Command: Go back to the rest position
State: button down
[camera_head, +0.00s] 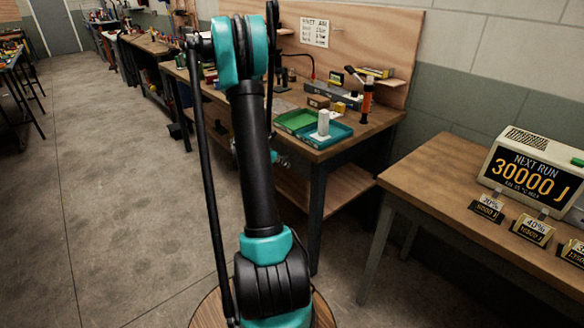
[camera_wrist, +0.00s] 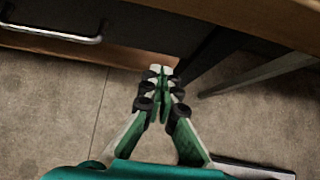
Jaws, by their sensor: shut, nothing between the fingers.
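My gripper (camera_wrist: 160,72) shows in the wrist view with its green and black fingers brought together at the tips. It is shut and empty, pointing over bare concrete floor close to a bench with a drawer. In the head view my arm stands upright in front of the camera, with black links and teal joints. My gripper is mostly hidden behind the arm there.
In the head view a workbench (camera_head: 340,152) carries a green tray (camera_head: 292,121), a blue tray (camera_head: 338,138) with a white piece, and tools. A nearer table (camera_head: 420,178) on the right holds a display (camera_head: 530,172) reading 30000 J and several small signs. Floor (camera_head: 120,200) on the left is clear.

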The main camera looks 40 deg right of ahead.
jog(key=v, duration=0.6)
jog(key=s+a+m+t+y, duration=0.1)
jog(key=s+a+m+y, duration=0.2)
jog(key=s+a+m, duration=0.3)
jog(key=s+a+m+t+y, duration=0.1)
jog(key=s+a+m+y, duration=0.2)
jog(key=a, duration=1.2)
jog(key=s+a+m+t+y, duration=0.1)
jog(key=s+a+m+y, duration=0.2)
jog(key=s+a+m, duration=0.6)
jog(key=s+a, duration=0.2)
jog(key=s, duration=0.1)
jog(key=shift+s+a+r+m+t, duration=0.2)
jog(key=shift+a+m+t, duration=0.1)
jog(key=shift+a+m, duration=0.1)
jog(key=shift+d, duration=0.1)
